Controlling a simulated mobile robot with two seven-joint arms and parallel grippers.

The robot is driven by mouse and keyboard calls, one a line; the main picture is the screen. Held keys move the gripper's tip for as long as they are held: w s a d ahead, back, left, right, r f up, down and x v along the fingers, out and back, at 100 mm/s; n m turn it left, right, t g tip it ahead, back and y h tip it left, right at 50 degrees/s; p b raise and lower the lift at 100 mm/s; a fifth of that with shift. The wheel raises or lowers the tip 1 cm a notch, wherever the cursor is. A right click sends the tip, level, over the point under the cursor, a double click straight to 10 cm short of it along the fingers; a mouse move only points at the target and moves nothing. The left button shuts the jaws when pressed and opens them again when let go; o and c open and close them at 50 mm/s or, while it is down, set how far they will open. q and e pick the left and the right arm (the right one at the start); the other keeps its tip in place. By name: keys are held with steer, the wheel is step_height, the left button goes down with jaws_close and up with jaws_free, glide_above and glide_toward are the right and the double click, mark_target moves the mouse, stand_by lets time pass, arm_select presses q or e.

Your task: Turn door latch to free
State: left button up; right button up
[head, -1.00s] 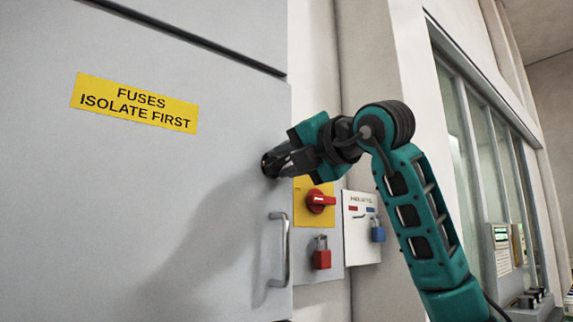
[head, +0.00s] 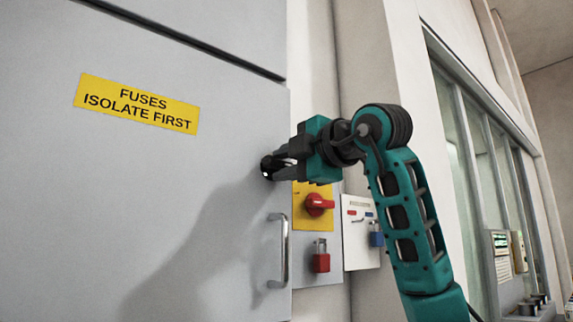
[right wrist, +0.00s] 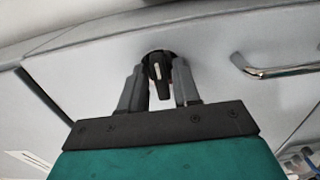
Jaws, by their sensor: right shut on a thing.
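The door latch (right wrist: 157,72) is a black knob with a pale line on its grip, set on the grey cabinet door (head: 220,180). In the right wrist view it sits between the fingers of my right gripper (right wrist: 160,88). My right gripper (head: 270,167) is shut on the latch at the door's right edge. In the head view the fingers hide most of the latch. The door lies flush in its frame as far as I can see. My left gripper is not in view.
A metal door handle (head: 283,250) stands out below the gripper. A red rotary switch (head: 318,204) on a yellow plate, a red padlock (head: 321,258) and a white panel with a blue padlock (head: 376,238) are close to the right. A yellow fuse label (head: 138,103) is on the door.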

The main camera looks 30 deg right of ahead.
stand_by(0.4)
steer(key=o, duration=0.8)
steer(key=shift+c, duration=0.2)
steer(key=s+d+b, duration=0.1)
steer(key=s, duration=1.2)
steer(key=shift+w, duration=0.1)
